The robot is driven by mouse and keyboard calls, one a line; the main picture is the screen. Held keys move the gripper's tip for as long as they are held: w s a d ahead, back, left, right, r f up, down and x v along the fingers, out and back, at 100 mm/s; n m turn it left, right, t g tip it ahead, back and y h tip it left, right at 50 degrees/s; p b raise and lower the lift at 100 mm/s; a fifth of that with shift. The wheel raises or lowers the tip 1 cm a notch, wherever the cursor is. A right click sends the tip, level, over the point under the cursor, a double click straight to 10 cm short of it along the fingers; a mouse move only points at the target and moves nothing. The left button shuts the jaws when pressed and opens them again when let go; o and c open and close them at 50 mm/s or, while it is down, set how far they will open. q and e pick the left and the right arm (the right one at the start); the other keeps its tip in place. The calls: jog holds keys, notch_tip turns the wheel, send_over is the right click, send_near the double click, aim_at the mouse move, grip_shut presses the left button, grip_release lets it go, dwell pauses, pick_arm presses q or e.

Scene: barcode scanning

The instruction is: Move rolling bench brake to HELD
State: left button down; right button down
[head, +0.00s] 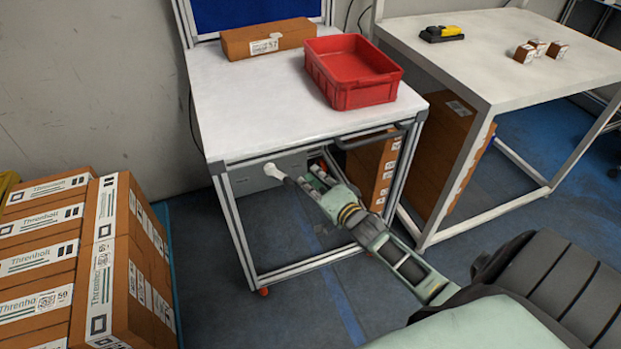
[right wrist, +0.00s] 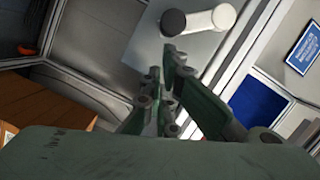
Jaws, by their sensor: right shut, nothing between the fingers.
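The rolling bench (head: 250,105) has a white top and a metal frame on orange-red casters. Below its front edge is a grey panel (head: 252,183). A white handle with a rounded end (head: 271,170) sticks out in front of this panel; I take it for the brake lever. In the right wrist view a white cylinder with a black end (right wrist: 205,22) shows beyond the fingers. My right gripper (head: 312,180) is under the bench's front edge, just right of the handle. It is shut and empty (right wrist: 168,80), apart from the cylinder. No brake marking is readable. My left gripper is out of view.
A red tray (head: 352,96) and a cardboard box (head: 268,38) stand on the bench. Stacked cartons (head: 45,250) are at left; more cartons (head: 372,170) stand under the bench's right side. A white table (head: 480,60) is at right. The bench's front handlebar (head: 370,139) is above my right gripper.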

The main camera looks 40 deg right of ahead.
jog(key=shift+a+f, duration=0.1)
dwell(0.3)
jog(key=shift+f, duration=0.15)
jog(key=shift+a+f+m+b, duration=0.15)
jog(key=shift+f+m+b, duration=0.05)
jog(key=shift+m+b, duration=0.15)
